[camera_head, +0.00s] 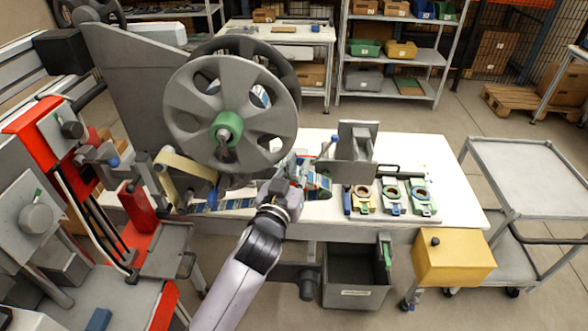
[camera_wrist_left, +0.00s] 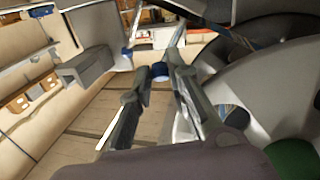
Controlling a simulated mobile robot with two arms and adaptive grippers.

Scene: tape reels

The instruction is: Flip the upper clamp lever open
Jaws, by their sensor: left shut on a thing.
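My left gripper (camera_head: 293,186) is at the clamp area on the front edge of the white bench, just right of the big grey reel. In the left wrist view its two fingers (camera_wrist_left: 160,78) are close around a blue knob (camera_wrist_left: 160,70), which looks like a clamp lever's end; whether this is the upper lever I cannot tell. A second blue-tipped lever (camera_wrist_left: 127,51) stands apart from the fingers, to their left. A blue-tipped lever also shows in the head view (camera_head: 334,139), right of and above the gripper. The clamp body is partly hidden by my gripper. My right gripper is not in view.
The large grey reel (camera_head: 190,105) with a green hub rises close left of my gripper. A grey upright block (camera_head: 357,140) and several coloured fixtures with rings (camera_head: 391,194) sit on the bench (camera_head: 455,208). A grey bin (camera_head: 352,290) is below.

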